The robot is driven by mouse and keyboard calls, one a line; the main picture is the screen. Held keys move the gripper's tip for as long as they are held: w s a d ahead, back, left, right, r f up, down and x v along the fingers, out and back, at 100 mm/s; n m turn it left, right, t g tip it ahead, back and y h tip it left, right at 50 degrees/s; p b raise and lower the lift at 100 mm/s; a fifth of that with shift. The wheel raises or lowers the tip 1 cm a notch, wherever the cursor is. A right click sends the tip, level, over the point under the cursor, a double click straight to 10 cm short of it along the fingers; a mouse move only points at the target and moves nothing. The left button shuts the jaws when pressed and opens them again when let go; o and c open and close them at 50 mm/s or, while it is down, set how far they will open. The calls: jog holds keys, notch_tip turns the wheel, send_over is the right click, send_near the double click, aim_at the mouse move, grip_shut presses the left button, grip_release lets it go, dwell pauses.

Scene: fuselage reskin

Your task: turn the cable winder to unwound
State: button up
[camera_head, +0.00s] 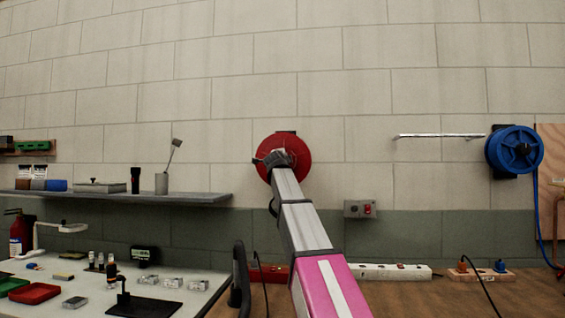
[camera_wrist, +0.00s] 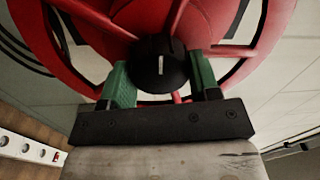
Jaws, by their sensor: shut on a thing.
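The cable winder (camera_head: 283,140) is a round red reel on the block wall, straight ahead in the head view. In the wrist view its red spokes and rim (camera_wrist: 97,20) fill the top. A black knob (camera_wrist: 160,60) with a white upright mark sits at its centre. My gripper (camera_wrist: 160,72) has its two green fingers on either side of this knob and is shut on it. In the head view my gripper and arm cover the reel's middle and lower part.
A blue reel (camera_head: 515,150) with a hanging blue line is on the wall at right. A grey switch box (camera_head: 360,209) is right of the red reel. A shelf (camera_head: 120,196) with small items is at left. Power strips (camera_head: 390,272) and a cluttered white bench (camera_head: 200,290) lie below.

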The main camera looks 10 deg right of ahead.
jog(key=shift+s+f, duration=0.1)
jog(key=o, duration=0.9)
jog(key=v, duration=1)
jog(key=shift+s+a, duration=0.1)
jog(key=shift+s, duration=0.25)
